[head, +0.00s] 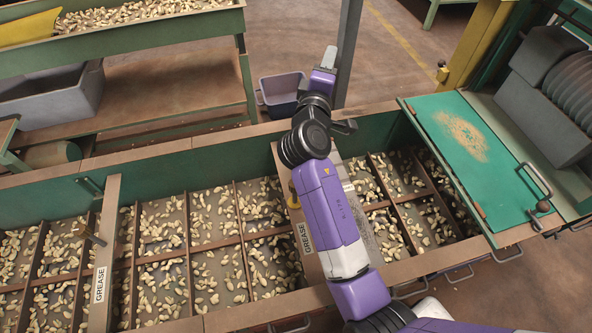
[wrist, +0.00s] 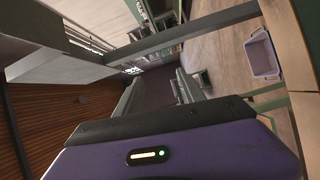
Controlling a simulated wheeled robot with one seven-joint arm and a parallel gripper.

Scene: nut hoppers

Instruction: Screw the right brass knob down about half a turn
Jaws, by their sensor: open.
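The right crossbar (head: 307,238), marked GREASE, lies across the hopper trough under my arm. A small yellowish brass part (head: 293,202) shows at the left edge of my arm on this bar. It looks like the right brass knob, but my arm hides most of it. My gripper (head: 329,57) is raised past the far rim, well away from both knobs. In the wrist view my gripper (wrist: 158,92) shows its two grey fingers apart with nothing between them. No knob shows there.
Nuts lie in the divided trough (head: 190,250). A grey-blue bin (head: 281,92) stands on the floor beyond it and also shows in the wrist view (wrist: 262,54). A grey post (head: 347,50) rises close to my gripper. A green panel (head: 450,150) covers the trough's right end.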

